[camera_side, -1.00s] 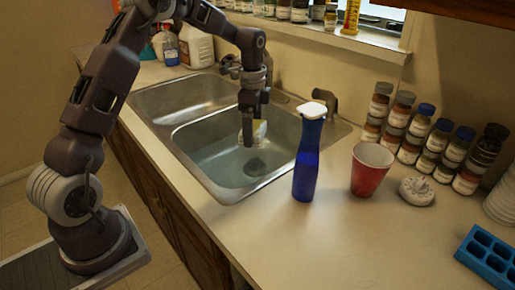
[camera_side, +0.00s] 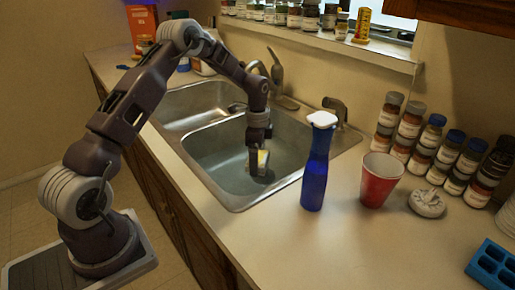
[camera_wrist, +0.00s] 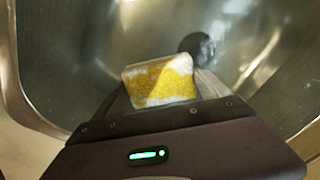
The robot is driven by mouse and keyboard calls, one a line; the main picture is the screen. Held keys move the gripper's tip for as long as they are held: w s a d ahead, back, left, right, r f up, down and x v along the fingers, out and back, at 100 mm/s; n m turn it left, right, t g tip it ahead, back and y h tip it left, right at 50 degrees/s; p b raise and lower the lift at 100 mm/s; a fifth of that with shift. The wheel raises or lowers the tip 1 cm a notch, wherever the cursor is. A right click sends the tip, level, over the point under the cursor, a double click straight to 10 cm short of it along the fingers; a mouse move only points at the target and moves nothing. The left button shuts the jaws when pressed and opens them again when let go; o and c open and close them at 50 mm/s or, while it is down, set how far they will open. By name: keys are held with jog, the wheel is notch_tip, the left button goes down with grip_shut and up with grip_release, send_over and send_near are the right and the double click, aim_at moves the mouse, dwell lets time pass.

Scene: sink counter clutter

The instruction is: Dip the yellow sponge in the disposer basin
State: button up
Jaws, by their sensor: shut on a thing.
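The yellow sponge (camera_wrist: 160,80), with whitish edges, is between the fingers of my gripper (camera_wrist: 163,92) in the wrist view. My gripper is shut on it. In the side view my gripper (camera_side: 258,155) points down inside the nearer basin, and the sponge (camera_side: 262,160) shows as a small pale yellow patch at the fingertips. The nearer basin (camera_side: 225,188) is steel, with a dark round drain (camera_wrist: 197,46) just beyond the sponge in the wrist view. In the side view the drain is partly hidden behind the gripper. I cannot tell whether the sponge touches the basin floor.
A blue bottle with a white cap (camera_side: 315,165) stands close to the basin's right rim. A red cup (camera_side: 379,180) and a white lumpy item (camera_side: 427,203) are further right. Faucets (camera_side: 277,75) rise behind the basins. Several jars (camera_side: 420,150) line the wall.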

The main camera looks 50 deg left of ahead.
notch_tip(320, 180, down, 12)
jog(key=shift+r, duration=0.25)
dwell(0.4)
jog(key=shift+s, duration=0.1)
dwell(0.3)
jog(key=shift+s+d, duration=0.2)
jog(key=shift+s, duration=0.3)
jog(key=shift+w, duration=0.15)
jog(key=shift+w+a, duration=0.2)
jog(key=shift+w, duration=0.25)
